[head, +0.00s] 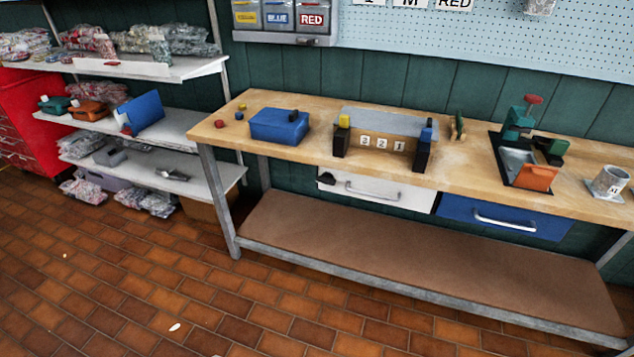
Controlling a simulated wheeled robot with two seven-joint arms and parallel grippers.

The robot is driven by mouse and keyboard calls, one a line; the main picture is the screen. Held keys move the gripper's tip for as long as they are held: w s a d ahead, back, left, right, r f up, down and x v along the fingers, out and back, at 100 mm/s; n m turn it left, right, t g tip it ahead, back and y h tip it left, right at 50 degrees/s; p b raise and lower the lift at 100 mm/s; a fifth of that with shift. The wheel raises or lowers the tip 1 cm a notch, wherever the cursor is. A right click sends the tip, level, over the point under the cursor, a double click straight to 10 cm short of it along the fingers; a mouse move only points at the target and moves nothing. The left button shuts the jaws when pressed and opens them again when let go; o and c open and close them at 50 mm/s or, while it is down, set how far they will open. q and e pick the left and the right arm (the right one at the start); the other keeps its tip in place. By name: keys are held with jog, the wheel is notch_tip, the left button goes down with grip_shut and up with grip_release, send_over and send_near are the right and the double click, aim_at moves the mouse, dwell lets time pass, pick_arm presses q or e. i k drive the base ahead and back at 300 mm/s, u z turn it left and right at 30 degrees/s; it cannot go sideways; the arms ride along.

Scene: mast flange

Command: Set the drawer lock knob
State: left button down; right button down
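A white drawer (388,196) with a silver handle hangs under the wooden workbench top, near its middle. A small black knob (326,178) sits at the left end of the white drawer's front; its exact setting is too small to read. A blue drawer (519,222) with a silver handle is to its right. Both drawers look closed. Neither of my grippers is in the head view.
The workbench (291,165) carries a blue box (279,126), a block rack with number tiles (383,143), a tray with an orange part (539,178) and a mug (609,182). Shelves (168,133) stand left. The tiled floor (140,290) in front is mostly clear.

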aim_at(326, 177)
jog(key=i, duration=0.85)
jog(key=z, duration=0.45)
